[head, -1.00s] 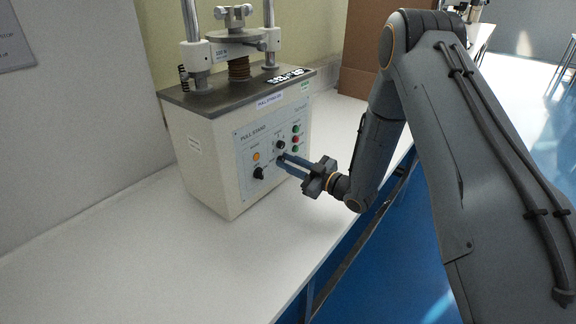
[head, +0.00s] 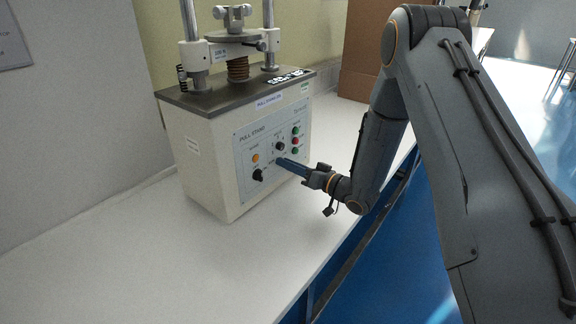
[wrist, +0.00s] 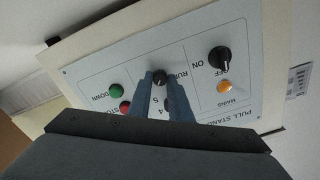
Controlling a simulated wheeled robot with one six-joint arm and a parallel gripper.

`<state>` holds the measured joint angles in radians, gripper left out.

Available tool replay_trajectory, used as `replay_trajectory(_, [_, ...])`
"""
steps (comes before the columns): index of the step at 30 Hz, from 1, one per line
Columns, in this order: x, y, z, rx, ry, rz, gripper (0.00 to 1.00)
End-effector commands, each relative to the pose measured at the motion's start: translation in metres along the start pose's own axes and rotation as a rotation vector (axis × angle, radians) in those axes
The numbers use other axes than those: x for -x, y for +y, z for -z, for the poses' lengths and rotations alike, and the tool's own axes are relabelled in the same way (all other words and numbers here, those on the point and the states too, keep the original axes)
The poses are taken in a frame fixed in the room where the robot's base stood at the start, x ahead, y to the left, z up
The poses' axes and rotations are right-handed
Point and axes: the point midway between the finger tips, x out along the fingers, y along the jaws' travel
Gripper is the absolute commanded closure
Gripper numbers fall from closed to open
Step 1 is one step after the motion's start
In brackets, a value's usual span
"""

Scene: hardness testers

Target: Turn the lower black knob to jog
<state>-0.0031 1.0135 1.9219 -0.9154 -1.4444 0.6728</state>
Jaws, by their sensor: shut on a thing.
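The pull stand tester (head: 210,150) stands on the white bench with its front panel (head: 245,145) facing my arm. My gripper (head: 281,161) reaches the panel from the right. In the wrist view the blue fingertips (wrist: 161,80) are closed on the sides of the lower black knob (wrist: 160,77). The word RUN shows beside this knob; its pointer and a jog label cannot be made out. In the head view my fingers hide this knob. The upper black knob (head: 281,146) is just above the fingers. In the wrist view the panel appears upside down.
A black ON/OFF knob (wrist: 219,57) and an orange lamp (wrist: 225,87) are beside the gripped knob. Green (wrist: 116,90) and red (wrist: 126,107) buttons are on the other side. A cardboard box (head: 372,50) stands behind. The bench front is clear.

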Motion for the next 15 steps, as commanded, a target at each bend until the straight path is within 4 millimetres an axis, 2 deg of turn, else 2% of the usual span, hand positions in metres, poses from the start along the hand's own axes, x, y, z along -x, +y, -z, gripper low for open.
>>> replay_trajectory(15, [0.0006, 0.0002, -0.0017, -0.097, -0.003, -0.001, 1.0])
